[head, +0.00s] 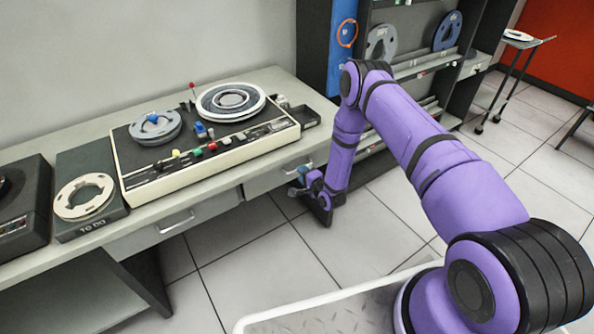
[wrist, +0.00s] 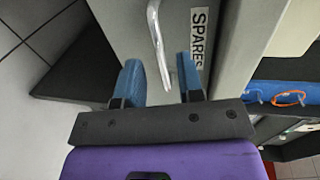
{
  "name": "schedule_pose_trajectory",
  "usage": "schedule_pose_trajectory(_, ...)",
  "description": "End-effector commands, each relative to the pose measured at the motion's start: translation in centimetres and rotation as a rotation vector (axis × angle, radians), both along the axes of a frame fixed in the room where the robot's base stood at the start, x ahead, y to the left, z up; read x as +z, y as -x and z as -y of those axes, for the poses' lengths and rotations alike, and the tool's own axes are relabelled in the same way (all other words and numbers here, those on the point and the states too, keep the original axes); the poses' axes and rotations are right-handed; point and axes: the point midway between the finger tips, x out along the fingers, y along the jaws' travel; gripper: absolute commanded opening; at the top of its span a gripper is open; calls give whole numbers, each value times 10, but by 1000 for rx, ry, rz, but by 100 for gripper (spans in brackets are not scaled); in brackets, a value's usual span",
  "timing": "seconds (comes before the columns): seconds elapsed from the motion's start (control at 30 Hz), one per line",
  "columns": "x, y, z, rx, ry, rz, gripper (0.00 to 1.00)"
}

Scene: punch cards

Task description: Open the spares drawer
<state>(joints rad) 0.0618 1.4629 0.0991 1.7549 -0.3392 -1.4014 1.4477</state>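The spares drawer (wrist: 212,70) has a grey front with a white label reading SPARES in the wrist view. It appears closed in the head view (head: 262,183), under the right part of the desk. Its metal handle (wrist: 157,35) runs up the wrist picture, and its lower end shows in the gap between my fingers. My gripper (wrist: 158,66) has two blue fingers, spread apart on either side of that handle end. I see no contact with the handle. In the head view my gripper (head: 299,181) is at the drawer front and partly hides it.
The desk (head: 85,250) carries a tape deck (head: 215,152) and a grey box with a reel (head: 84,199). Another drawer (head: 172,222) is to the left. A dark shelf unit with reels (head: 446,30) stands at the right. The tiled floor (head: 245,250) before the drawers is clear.

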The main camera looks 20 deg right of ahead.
Motion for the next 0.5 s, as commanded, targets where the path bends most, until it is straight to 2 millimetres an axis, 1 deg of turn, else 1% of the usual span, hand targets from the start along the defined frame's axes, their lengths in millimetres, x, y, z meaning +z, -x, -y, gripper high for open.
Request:
schedule_pose_trajectory(0.03,-2,-8,-3,1,0,2,35)
schedule_pose_trajectory(0.2,-7,-28,-10,1,1,0,35)
schedule_pose_trajectory(0.33,-8,-37,-12,0,1,0,35)
schedule_pose_trajectory(0.5,-9,-40,-13,-1,1,-1,35)
